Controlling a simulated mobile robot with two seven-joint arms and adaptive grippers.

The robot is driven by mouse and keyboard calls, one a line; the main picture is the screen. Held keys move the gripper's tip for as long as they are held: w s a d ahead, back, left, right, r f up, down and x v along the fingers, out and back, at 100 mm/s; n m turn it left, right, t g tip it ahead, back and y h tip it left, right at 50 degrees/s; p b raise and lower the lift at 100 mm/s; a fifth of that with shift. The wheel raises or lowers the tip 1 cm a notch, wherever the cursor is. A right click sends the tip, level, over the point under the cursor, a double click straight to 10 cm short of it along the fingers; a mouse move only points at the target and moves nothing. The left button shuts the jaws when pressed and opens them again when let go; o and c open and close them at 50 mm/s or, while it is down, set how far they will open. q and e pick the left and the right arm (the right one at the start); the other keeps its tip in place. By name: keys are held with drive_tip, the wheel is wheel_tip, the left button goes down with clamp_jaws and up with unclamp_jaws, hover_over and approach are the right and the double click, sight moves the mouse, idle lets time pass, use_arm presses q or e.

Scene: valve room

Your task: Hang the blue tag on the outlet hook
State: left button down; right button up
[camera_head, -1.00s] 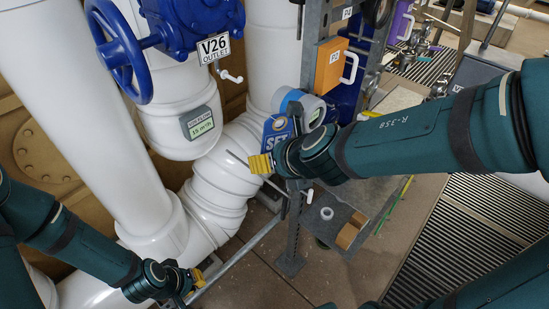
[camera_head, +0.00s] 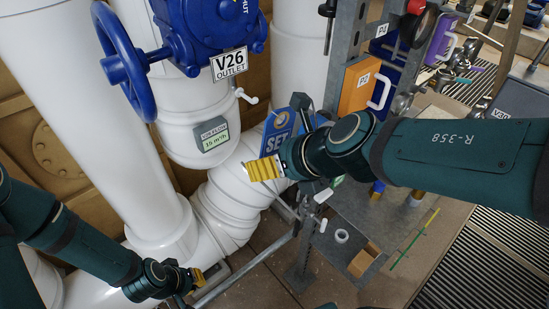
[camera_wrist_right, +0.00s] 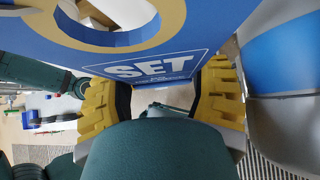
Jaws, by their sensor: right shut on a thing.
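The blue tag (camera_head: 276,135) has "SET" on its face and a yellow-ringed hole; it also fills the top of the right wrist view (camera_wrist_right: 205,25). My right gripper (camera_head: 263,169) is shut on the tag's lower part, with yellow fingers on both sides of it in the wrist view (camera_wrist_right: 160,100). The outlet hook (camera_head: 246,97) is a small white peg beside the V26 OUTLET sign (camera_head: 229,64). The tag is apart from the hook in the picture, below and right of it. My left gripper (camera_head: 197,277) is low at the left, its opening unclear.
A blue valve with a handwheel (camera_head: 126,69) sits above the hook. White pipes (camera_head: 147,150) and a small display (camera_head: 212,135) stand nearby. A blue-and-white curved object (camera_wrist_right: 285,70) is close by the right finger.

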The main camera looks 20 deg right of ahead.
drive_tip(key=shift+w+a+r+n, duration=0.1)
drive_tip(key=shift+r+n, duration=0.15)
drive_tip(key=shift+n, duration=0.05)
drive_tip(key=shift+w+a, duration=0.1)
drive_tip(key=shift+w, duration=0.05)
drive_tip(key=shift+w+a+p, duration=0.3)
drive_tip(key=shift+w, duration=0.5)
drive_tip(key=shift+w+a+r+y+p, duration=0.2)
drive_tip(key=shift+w+y+p, duration=0.1)
drive_tip(key=shift+p, duration=0.15)
drive_tip(key=w+a+f+p, duration=0.1)
drive_tip(key=w+a+f, duration=0.1)
drive_tip(key=w, duration=0.4)
drive_tip(key=shift+p, duration=0.3)
